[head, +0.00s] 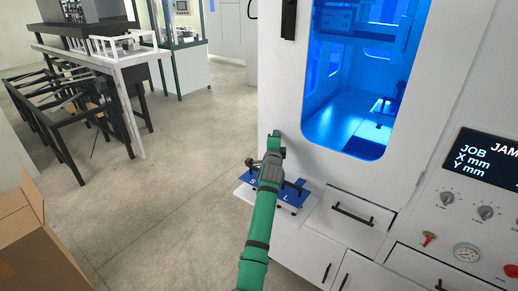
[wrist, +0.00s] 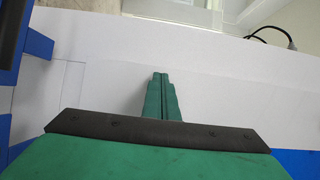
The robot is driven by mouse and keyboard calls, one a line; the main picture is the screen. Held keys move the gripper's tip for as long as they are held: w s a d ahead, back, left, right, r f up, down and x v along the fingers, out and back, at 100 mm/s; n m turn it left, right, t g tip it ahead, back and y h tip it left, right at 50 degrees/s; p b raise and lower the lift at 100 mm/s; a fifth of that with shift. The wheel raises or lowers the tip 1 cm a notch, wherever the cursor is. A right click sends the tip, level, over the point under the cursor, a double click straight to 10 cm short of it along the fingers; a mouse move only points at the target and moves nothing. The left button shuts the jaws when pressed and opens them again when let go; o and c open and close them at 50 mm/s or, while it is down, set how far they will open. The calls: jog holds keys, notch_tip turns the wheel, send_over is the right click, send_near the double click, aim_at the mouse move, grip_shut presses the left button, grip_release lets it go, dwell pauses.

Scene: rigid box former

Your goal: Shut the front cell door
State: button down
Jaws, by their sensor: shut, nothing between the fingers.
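The front cell door appears to be the tall white panel (head: 280,75) with a blue-lit window (head: 355,80) in the head view. A black upright handle (head: 289,18) sits near its upper left edge. I cannot tell for sure whether the door is fully closed. My gripper (head: 277,134) is by the lower left corner of this white panel. In the wrist view my gripper (wrist: 161,98) is shut and empty, its green fingers pointing at a plain white surface. Whether the fingers touch it is unclear.
Below the gripper, a white ledge (head: 245,198) holds blue plates (head: 262,187). A drawer (head: 350,212) and a control panel (head: 485,170) are to the right. A cardboard box (head: 35,240) stands at lower left, a table (head: 130,58) behind. The floor between is clear.

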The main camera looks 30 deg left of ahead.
jog(key=s, duration=1.4)
jog(key=shift+a+r, duration=0.25)
jog(key=shift+a, duration=0.1)
